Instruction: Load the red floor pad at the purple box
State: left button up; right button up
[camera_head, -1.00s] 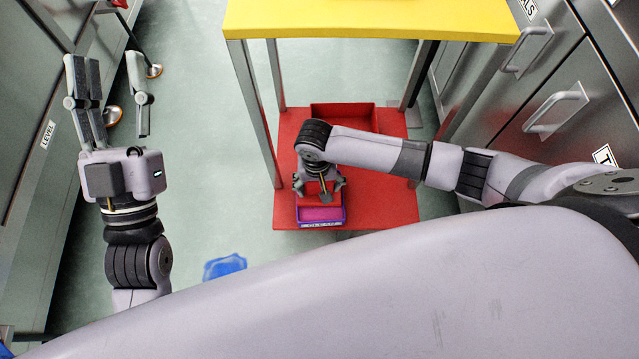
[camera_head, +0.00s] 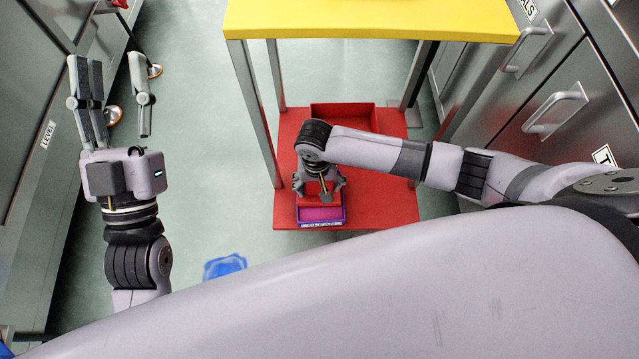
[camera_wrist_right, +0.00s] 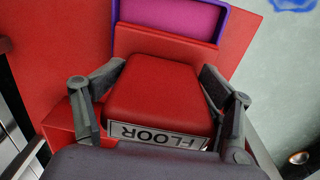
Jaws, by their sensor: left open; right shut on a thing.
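The red floor pad (camera_wrist_right: 162,92), with a white FLOOR label, sits between the fingers of my right gripper (camera_wrist_right: 158,100) in the right wrist view. My right gripper (camera_head: 320,188) is shut on it, low over the red lower shelf. The purple box (camera_head: 320,215) has a purple rim and pink inside and lies just in front of the gripper. It also shows in the right wrist view (camera_wrist_right: 176,18), right beside the pad. Whether the pad touches the box I cannot tell. My left gripper (camera_head: 112,98) is open and empty over the floor at the left.
The red shelf (camera_head: 395,205) is under a yellow tabletop (camera_head: 370,18) on metal legs. A red bin (camera_head: 342,112) stands at the shelf's back. Drawers with handles (camera_head: 555,110) line the right. A blue mark (camera_head: 225,266) is on the open floor at left.

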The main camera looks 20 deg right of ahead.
pick_arm(q)
jog(key=shift+w+f+g+y+p, duration=0.2)
jog(key=shift+w+f+g, duration=0.2)
jog(key=shift+f, duration=0.3)
jog(key=shift+w+f+g+y+p, duration=0.2)
jog(key=shift+w+f+g, duration=0.15)
jog(key=shift+f+g, duration=0.25)
jog(key=shift+w+f+g+y+p, duration=0.1)
jog(key=shift+w+f+g+y, duration=0.1)
jog(key=shift+w+f+g, duration=0.4)
dwell(6.1)
